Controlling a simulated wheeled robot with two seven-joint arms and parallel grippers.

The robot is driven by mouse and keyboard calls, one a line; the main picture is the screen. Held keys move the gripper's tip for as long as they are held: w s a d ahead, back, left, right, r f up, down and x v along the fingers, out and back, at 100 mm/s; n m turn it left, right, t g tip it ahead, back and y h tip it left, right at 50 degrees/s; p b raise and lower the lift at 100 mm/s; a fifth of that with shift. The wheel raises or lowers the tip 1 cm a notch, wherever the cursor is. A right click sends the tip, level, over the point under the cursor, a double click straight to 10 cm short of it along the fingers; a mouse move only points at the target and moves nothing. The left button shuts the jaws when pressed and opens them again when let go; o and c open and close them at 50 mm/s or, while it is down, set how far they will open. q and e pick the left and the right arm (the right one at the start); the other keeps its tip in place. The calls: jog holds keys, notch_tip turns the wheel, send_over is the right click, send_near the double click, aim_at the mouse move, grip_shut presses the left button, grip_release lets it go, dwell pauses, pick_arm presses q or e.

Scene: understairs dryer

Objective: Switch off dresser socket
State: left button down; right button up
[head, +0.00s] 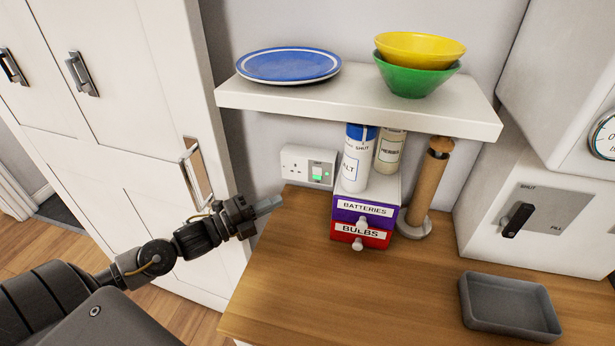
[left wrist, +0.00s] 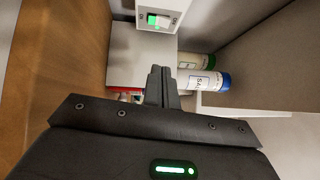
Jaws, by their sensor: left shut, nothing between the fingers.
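The dresser socket (head: 308,167) is a white wall plate above the wooden top, left of the small drawers. It has socket holes on the left and a switch (head: 317,172) with a green light on the right. In the left wrist view the switch (left wrist: 158,20) shows green and white at the top. My left gripper (head: 278,202) is shut and empty, in front of and below the socket, apart from it in the head view. Its shut fingers (left wrist: 162,84) point toward the wall in the left wrist view. My right gripper is not in view.
A drawer box (head: 362,218) labelled batteries and bulbs stands right of the socket, with a salt container (head: 356,165) on top. A shelf (head: 360,107) with a blue plate (head: 289,65) and bowls (head: 418,65) hangs above. A grey tray (head: 510,306) lies right. The front worktop (head: 350,290) is clear.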

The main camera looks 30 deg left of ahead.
pick_arm(q)
jog(key=p, duration=0.3)
send_near(321, 172)
jog(key=d, duration=0.4)
jog(key=shift+w+a+r+p, duration=0.1)
jog(key=shift+w+a+p, duration=0.1)
jog(key=shift+w, duration=0.6)
jog(key=shift+w+a+r+p, duration=0.1)
jog(key=shift+w+a+p, duration=0.05)
jog(key=shift+w, duration=0.7)
jog(key=shift+w+a+r+p, duration=0.1)
jog(key=shift+w+a+p, duration=0.1)
jog(key=shift+w, duration=0.6)
jog(key=shift+d, duration=0.1)
